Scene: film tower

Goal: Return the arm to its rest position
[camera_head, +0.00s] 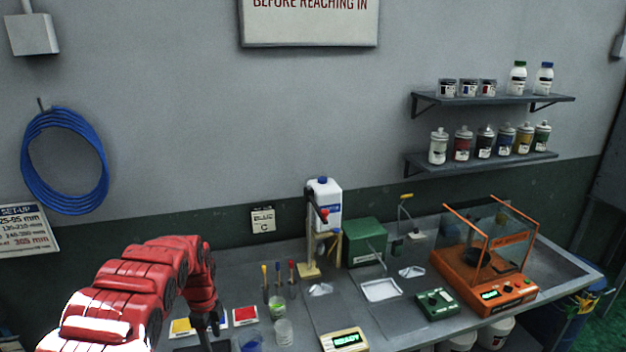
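My red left arm (125,285) comes in from the lower left and bends down over the left end of the grey table (270,322). Its dark gripper (208,332) points down beside a yellow square and a red square (245,316). The fingertips are small and partly cut off by the lower edge, so I cannot tell their opening or whether they hold anything. My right arm and gripper are not in view.
Near the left gripper stand a blue-filled cup (250,343), a clear jar (284,332) and a cup with droppers (278,306). Shelves (490,99) hold bottles.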

